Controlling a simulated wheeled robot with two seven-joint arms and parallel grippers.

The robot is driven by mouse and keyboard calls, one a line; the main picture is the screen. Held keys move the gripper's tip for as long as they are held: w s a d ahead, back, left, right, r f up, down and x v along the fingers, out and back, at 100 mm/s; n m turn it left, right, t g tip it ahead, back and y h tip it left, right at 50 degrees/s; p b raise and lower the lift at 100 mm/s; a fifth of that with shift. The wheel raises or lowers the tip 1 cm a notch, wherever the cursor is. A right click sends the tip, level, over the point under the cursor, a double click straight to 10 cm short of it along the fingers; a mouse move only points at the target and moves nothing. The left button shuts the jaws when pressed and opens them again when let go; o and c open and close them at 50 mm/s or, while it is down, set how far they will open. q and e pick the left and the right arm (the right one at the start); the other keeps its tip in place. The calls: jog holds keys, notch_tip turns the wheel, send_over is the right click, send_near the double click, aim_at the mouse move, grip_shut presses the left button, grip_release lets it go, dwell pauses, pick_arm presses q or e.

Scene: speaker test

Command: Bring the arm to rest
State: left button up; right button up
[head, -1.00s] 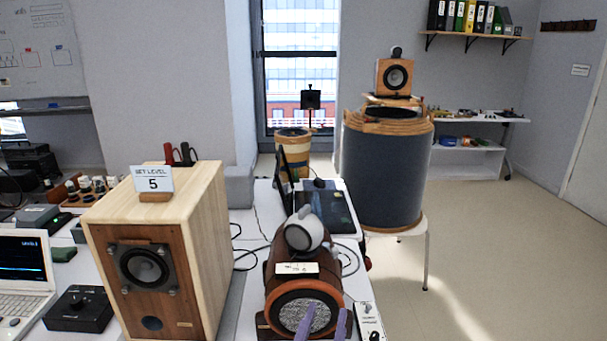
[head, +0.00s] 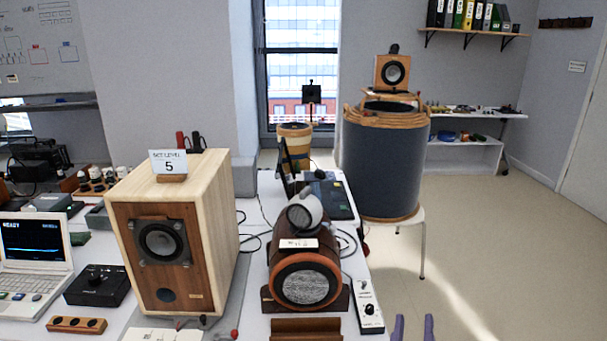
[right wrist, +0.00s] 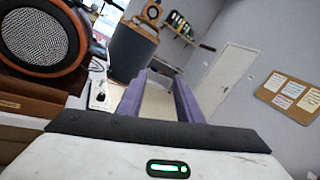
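My right gripper (head: 413,325) shows at the bottom edge of the head view as two purple fingertips. They stand apart with floor visible between them, to the right of the white table's edge. In the right wrist view, the two purple fingers (right wrist: 160,88) are spread with nothing between them. My left gripper is in neither view. Most of my right arm is hidden below the head view.
A wooden box speaker (head: 165,250) and a brown barrel speaker (head: 306,284) stand on the white table, left of my gripper. A small control box (head: 369,310) lies near the edge. A large blue-grey cylinder (head: 381,165) stands behind. Open floor (head: 510,270) lies right.

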jog(key=d+n, duration=0.1)
jog(key=d, duration=0.5)
jog(key=s+d+f+m+g+y, duration=0.1)
jog(key=s+f+m+g, duration=0.3)
jog(key=f, duration=0.5)
jog(key=s+d+f+m+g+y, duration=0.1)
jog(key=s+d+f+m+g, duration=0.15)
jog(key=f+m, duration=0.45)
jog(key=s+f+m+g+y, duration=0.25)
jog(key=s+f+m, duration=0.25)
jog(key=s+m, duration=0.4)
jog(key=s+f+m+g+y, duration=0.2)
jog(key=s+f+m+y, duration=0.25)
jog(key=s+m, duration=0.45)
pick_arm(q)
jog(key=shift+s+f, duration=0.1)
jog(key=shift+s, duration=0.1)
pick_arm(e)
jog(key=w+a+m+t, duration=0.1)
jog(key=a+m, duration=0.5)
jog(key=a, duration=0.6)
jog(key=shift+w+a+r+m, duration=0.25)
jog(key=shift+w+a+m, duration=0.05)
jog(key=shift+w+a, duration=0.1)
